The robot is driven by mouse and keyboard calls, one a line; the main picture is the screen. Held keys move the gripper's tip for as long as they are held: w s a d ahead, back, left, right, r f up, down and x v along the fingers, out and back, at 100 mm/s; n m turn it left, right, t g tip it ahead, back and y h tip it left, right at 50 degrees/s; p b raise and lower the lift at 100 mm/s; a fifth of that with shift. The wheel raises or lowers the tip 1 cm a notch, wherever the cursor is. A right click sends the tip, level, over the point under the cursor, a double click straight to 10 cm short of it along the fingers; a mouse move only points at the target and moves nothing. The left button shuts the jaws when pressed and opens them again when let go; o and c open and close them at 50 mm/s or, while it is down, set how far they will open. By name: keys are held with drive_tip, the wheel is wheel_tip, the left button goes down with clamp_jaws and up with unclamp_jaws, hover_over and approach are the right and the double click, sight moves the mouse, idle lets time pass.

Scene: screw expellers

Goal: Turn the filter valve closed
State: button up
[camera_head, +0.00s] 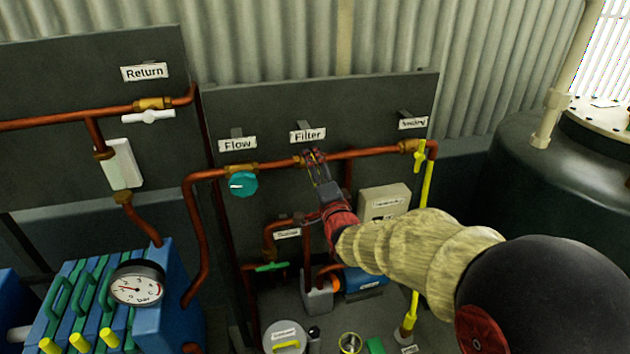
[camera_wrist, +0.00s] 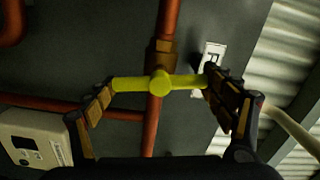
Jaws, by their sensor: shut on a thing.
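The filter valve's yellow handle (camera_wrist: 160,82) sits on a brass fitting (camera_wrist: 165,52) on a copper pipe in the wrist view. The handle lies across the pipe, roughly at a right angle to it. My gripper (camera_wrist: 160,84) has one finger at each end of the handle and is shut on it lengthwise. In the head view my gripper (camera_head: 314,160) is at the pipe just below the "Filter" label (camera_head: 308,135). There the fingers and wrist mostly hide the valve.
The teal Flow knob (camera_head: 243,184) is left of my gripper on the same pipe. A yellow valve (camera_head: 419,155) is at the right end. A grey box (camera_head: 383,202) is below right. A pressure gauge (camera_head: 137,285) and blue equipment are lower left.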

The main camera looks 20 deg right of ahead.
drive_tip(key=shift+f+m+b, duration=0.1)
drive_tip(key=shift+m+b, duration=0.7)
drive_tip(key=shift+m, duration=0.3)
drive_tip(key=o, duration=1.1)
drive_tip(key=shift+o, duration=0.2)
drive_tip(key=shift+s, duration=0.1)
drive_tip(key=s, duration=1.1)
drive_tip(key=shift+s, duration=0.4)
